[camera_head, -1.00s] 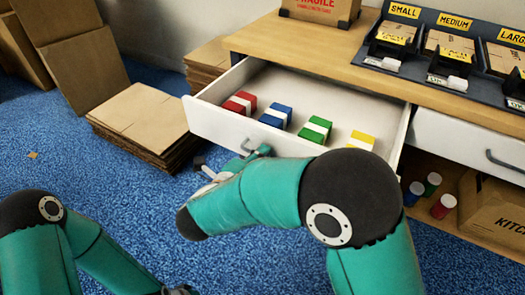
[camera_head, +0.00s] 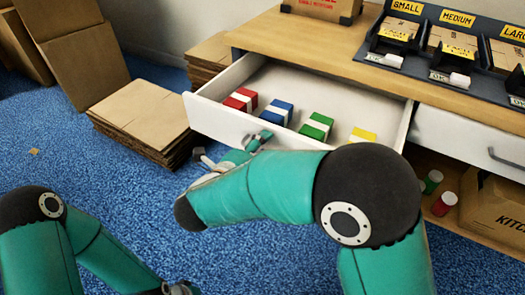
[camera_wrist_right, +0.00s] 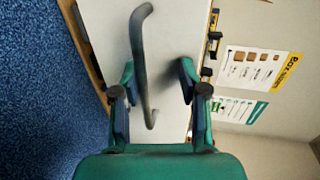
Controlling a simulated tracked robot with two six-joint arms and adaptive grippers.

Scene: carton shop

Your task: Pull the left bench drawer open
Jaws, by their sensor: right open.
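The left bench drawer (camera_head: 225,122) stands well out from the bench, open, with its white front facing me. Inside lie a red box (camera_head: 240,99), a blue box (camera_head: 276,112), a green box (camera_head: 316,126) and a yellow box (camera_head: 362,136), each with a white band. My right gripper (camera_head: 258,140) is at the drawer front, partly hidden by its own arm. In the right wrist view its open fingers (camera_wrist_right: 157,82) stand either side of the grey drawer handle (camera_wrist_right: 138,55), which lies nearer the left finger. Only a bit of my left gripper (camera_head: 178,289) shows at the bottom edge.
The wooden bench top (camera_head: 300,45) holds a rack of sorted cartons (camera_head: 450,45). A closed right drawer (camera_head: 465,140) sits beside the open one. Flat cardboard (camera_head: 145,118) is stacked on the blue floor left of the drawer. Bottles (camera_head: 445,203) stand on the lower shelf.

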